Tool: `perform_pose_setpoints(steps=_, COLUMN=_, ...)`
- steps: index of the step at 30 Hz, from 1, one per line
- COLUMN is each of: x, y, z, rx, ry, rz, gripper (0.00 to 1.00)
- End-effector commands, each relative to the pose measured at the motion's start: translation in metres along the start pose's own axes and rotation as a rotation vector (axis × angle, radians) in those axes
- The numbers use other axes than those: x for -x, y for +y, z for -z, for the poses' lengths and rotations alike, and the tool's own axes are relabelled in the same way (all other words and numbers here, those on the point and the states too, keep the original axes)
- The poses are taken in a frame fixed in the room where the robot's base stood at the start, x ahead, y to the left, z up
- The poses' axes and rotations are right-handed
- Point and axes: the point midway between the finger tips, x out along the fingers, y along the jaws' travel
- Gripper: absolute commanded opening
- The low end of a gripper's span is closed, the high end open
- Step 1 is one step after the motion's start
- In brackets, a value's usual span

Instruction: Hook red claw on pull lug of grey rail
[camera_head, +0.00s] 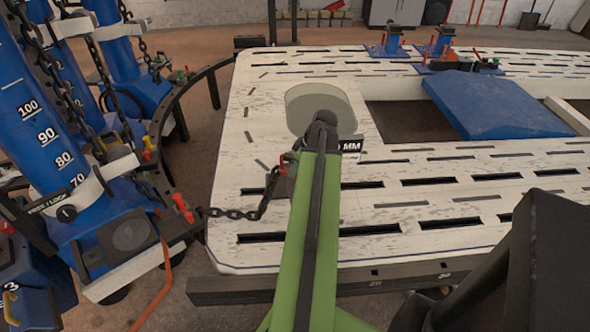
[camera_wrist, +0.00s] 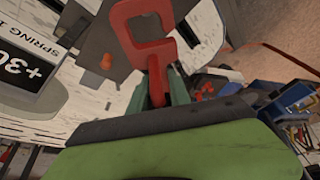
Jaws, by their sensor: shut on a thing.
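The red claw (camera_wrist: 150,52) shows in the wrist view as a flat C-shaped hook with its stem between my fingers. My gripper (camera_wrist: 157,90) is shut on that stem. In the head view a small red part of the claw (camera_head: 288,158) shows left of my arm, above the white slotted bench (camera_head: 250,195). A grey part (camera_wrist: 104,38) lies left of the claw in the wrist view; it may be the grey rail. I cannot make out its pull lug or whether the claw touches it. My arm hides much of this spot in the head view.
A dark chain (camera_head: 235,213) runs from a blue tower (camera_head: 120,235) onto the bench near the claw. A label plate (camera_wrist: 30,68) stands left in the wrist view. A blue ramp (camera_head: 490,105) and blue clamps (camera_head: 393,42) are further back. A blue bin (camera_wrist: 290,97) is at the right.

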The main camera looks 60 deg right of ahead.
Motion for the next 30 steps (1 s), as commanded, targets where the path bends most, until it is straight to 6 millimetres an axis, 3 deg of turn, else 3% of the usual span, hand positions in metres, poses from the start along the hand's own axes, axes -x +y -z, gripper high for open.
perform_pose_setpoints(steps=8, x=-0.013, y=0.0, z=-0.006, rx=-0.001, ry=0.0, rz=-0.001, gripper=0.0)
perform_pose_setpoints(steps=30, x=-0.073, y=0.0, z=-0.03, rx=-0.001, ry=0.0, rz=0.0, gripper=0.0)
